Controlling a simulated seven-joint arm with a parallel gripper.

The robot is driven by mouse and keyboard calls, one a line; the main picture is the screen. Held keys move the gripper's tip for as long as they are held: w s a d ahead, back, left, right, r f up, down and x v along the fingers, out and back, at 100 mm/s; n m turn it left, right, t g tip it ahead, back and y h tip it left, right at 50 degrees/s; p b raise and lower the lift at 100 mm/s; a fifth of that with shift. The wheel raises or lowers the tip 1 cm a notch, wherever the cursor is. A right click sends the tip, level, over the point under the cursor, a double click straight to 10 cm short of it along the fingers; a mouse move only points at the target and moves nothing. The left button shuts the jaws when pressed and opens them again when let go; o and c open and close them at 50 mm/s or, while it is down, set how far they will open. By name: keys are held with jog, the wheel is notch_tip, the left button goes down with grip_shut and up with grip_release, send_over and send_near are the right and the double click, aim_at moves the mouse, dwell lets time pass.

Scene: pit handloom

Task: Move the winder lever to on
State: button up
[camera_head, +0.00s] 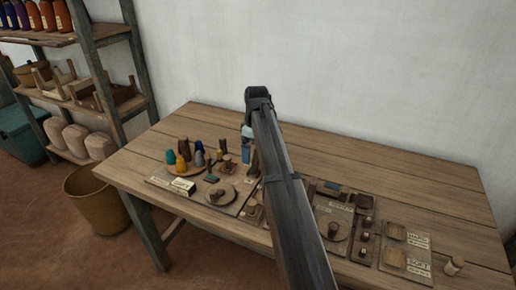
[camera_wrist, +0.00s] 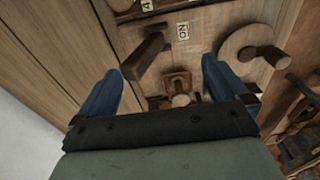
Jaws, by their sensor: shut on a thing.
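The winder lever (camera_wrist: 147,56) is a dark brown wooden bar with a wider head. It slants down-left in the wrist view, its lower end against the left finger. A small ON label (camera_wrist: 182,31) is on the board to the right of its head. My gripper (camera_wrist: 163,80) has its blue fingers on either side of the lever's end and is shut on it, though the grip itself is partly unclear. In the head view my gripper (camera_head: 247,152) is low over the board, with a dark wooden upright (camera_head: 255,162) beside it; my arm hides part of the board.
A round wooden disc with a crank knob (camera_wrist: 254,52) lies right of the gripper in the wrist view. Coloured cones (camera_head: 183,143) stand on a tray to the left. More boards with small fittings (camera_head: 334,231) lie right of my arm. The back of the table (camera_head: 400,180) is clear.

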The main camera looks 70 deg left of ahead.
jog(key=s+d+f+h, duration=0.1)
jog(key=d, duration=0.1)
jog(key=s+d+f+g+h, duration=0.1)
jog(key=s+d+f, duration=0.1)
jog(key=shift+f, duration=0.25)
jog(key=o, duration=0.5)
jog(key=shift+n, duration=0.3)
jog(key=shift+c, duration=0.8)
jog(key=shift+a+r, duration=0.1)
jog(key=shift+r, duration=0.9)
jog(key=shift+s+r, duration=0.15)
jog(key=shift+r, duration=0.25)
jog(key=shift+c, duration=0.8)
jog(key=shift+a+r, duration=0.1)
jog(key=shift+r, duration=0.05)
jog(key=c, duration=0.4)
jog(key=shift+w+a+r, duration=0.15)
jog(key=shift+a+r, duration=0.05)
jog(key=shift+r, duration=0.3)
jog(key=shift+w+a+r, duration=0.2)
jog(key=shift+r, duration=0.35)
jog(key=shift+w+a+r, duration=0.15)
jog(key=shift+a+r, duration=0.05)
jog(key=shift+r, duration=0.3)
jog(key=shift+w, duration=0.1)
